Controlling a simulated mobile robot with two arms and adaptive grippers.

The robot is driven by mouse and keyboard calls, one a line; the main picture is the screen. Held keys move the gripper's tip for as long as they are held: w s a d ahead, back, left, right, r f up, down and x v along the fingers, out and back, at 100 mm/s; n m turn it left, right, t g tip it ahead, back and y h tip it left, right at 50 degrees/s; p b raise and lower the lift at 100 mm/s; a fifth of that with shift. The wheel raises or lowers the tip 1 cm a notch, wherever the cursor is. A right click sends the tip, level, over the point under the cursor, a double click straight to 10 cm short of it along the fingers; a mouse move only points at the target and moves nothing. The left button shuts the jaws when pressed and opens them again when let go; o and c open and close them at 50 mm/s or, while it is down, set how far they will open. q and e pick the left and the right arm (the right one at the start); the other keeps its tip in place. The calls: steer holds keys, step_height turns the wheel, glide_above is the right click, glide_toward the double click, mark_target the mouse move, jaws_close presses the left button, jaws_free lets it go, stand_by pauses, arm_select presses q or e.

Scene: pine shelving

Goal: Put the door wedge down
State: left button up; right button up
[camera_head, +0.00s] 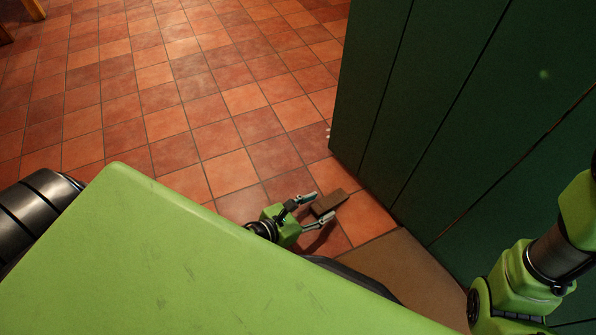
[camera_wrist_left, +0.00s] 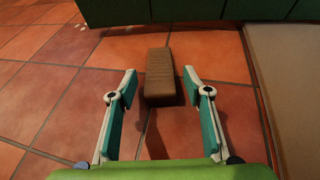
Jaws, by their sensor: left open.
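The door wedge (camera_head: 330,202) is a small brown block on the terracotta floor close to the foot of the green door. In the left wrist view the wedge (camera_wrist_left: 159,77) lies with its long side pointing away from me, its near end between my fingertips. My left gripper (camera_head: 320,208) is open, low over the floor at the wedge; it also shows in the left wrist view (camera_wrist_left: 160,88). There is a gap between each finger and the wedge. My right gripper is not in view; only part of my right arm shows at the right edge.
The dark green door (camera_head: 440,110) stands upright just beyond the wedge; its lower edge (camera_wrist_left: 200,10) shows in the wrist view. A tan mat or threshold (camera_head: 400,268) lies to the right. The tiled floor (camera_head: 170,90) is clear to the left.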

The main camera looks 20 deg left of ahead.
arm_select(q)
steer(key=v, duration=1)
steer(key=shift+a, duration=0.1)
